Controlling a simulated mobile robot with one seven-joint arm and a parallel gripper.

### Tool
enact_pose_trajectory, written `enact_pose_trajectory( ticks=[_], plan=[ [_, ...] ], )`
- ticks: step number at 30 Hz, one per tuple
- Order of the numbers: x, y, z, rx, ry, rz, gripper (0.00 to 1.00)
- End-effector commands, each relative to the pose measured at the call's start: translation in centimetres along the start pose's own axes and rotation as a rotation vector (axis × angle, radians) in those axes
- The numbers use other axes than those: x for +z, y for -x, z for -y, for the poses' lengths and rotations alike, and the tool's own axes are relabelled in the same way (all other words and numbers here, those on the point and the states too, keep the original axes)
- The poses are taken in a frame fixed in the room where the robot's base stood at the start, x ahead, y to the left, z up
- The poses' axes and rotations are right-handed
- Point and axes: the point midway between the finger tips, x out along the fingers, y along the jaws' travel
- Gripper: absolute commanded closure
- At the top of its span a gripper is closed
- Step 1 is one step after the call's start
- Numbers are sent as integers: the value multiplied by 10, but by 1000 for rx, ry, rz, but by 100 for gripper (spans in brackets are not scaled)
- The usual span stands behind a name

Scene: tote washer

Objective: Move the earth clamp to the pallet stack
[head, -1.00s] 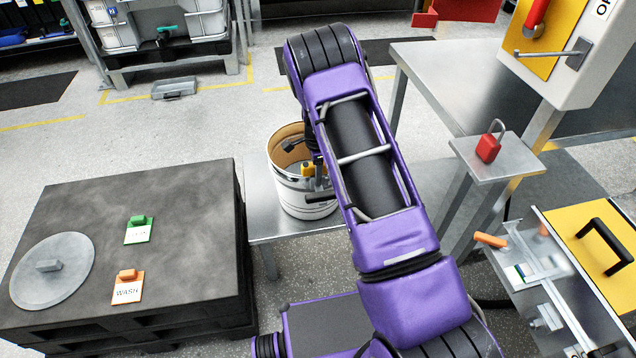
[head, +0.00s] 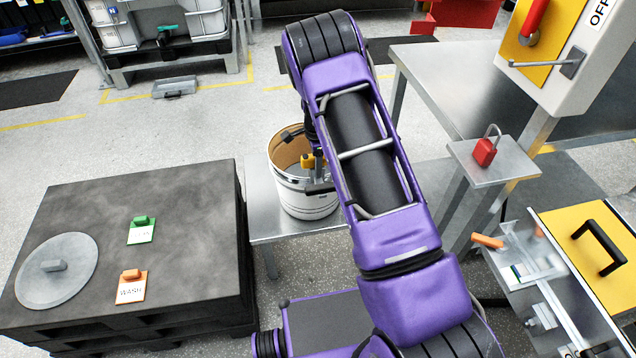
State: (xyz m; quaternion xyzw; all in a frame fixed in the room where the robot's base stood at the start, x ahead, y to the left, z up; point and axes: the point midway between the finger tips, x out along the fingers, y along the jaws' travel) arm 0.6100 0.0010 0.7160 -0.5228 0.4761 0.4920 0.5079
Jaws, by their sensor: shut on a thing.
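A white bucket (head: 305,203) stands on a low metal table, left of my arm. My gripper (head: 316,168) is at the bucket's mouth, mostly hidden behind my purple arm. It is shut on the earth clamp (head: 307,160), of which a small yellow part shows over the bucket's opening; the rest is hard to make out. The dark pallet stack (head: 185,215) stands at the left. On its top are a round grey lid (head: 55,270), a green tag (head: 142,231) and an orange-and-white WASH tag (head: 131,287).
The low metal table (head: 262,215) is between the pallet stack and my arm. At the right are a red padlock (head: 484,152) on a small metal shelf, a switch box (head: 575,60) and a yellow-topped case (head: 590,240). The back half of the stack's top is clear.

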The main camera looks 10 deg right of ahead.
Motion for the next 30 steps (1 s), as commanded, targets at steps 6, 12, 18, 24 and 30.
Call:
enact_pose_trajectory(
  ticks=[6,12,18,24,30],
  plan=[
    [0,13,1,-1,0,0,100],
    [0,23,2,-1,0,0,100],
    [0,30,2,-1,0,0,100],
    [0,30,2,-1,0,0,100],
    [0,30,2,-1,0,0,100]
  ],
)
